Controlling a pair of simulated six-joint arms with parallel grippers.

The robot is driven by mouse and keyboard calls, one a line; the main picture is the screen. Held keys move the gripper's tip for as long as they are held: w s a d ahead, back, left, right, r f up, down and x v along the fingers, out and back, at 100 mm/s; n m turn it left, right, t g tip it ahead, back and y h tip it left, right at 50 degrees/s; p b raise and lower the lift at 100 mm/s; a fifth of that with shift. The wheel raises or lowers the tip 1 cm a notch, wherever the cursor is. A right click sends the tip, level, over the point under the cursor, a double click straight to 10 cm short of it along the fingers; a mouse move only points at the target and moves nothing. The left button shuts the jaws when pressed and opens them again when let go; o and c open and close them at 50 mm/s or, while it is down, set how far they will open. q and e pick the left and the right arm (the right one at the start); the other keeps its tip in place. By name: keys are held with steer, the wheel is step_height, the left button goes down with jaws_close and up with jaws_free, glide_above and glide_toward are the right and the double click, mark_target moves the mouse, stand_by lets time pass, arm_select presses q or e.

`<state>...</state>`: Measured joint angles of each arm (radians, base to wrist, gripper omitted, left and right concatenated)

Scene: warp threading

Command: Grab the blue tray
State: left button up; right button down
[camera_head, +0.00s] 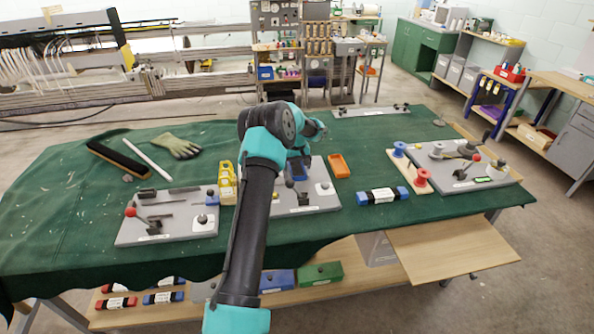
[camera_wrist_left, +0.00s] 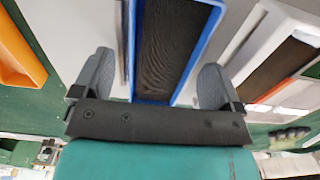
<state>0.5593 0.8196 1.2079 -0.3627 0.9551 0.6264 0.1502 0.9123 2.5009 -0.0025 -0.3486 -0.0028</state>
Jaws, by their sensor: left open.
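The blue tray (camera_head: 299,172) is on the grey fixture plate (camera_head: 318,203) at the table's middle, partly hidden under my left gripper (camera_head: 297,164). In the left wrist view it is a narrow blue-rimmed tray (camera_wrist_left: 220,10) with a dark inside, running up between the two grey fingers. My left gripper (camera_wrist_left: 157,75) is open, with one finger on each side of the tray. The finger on the picture's right is close to the blue rim; I cannot tell if it touches. My right gripper is not in view.
An orange tray (camera_head: 339,166) lies just right of the fixture and shows in the left wrist view (camera_wrist_left: 18,52). A yellow holder (camera_head: 228,183) and another fixture plate (camera_head: 165,231) are to the left. Red and blue spools (camera_head: 420,178) stand to the right.

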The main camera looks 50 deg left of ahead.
mark_target(297, 170)
arm_select(q)
steer(key=c, duration=1.2)
steer(key=shift+r, duration=0.1)
steer(key=shift+c, duration=0.2)
step_height(297, 170, up, 10)
stand_by(0.5)
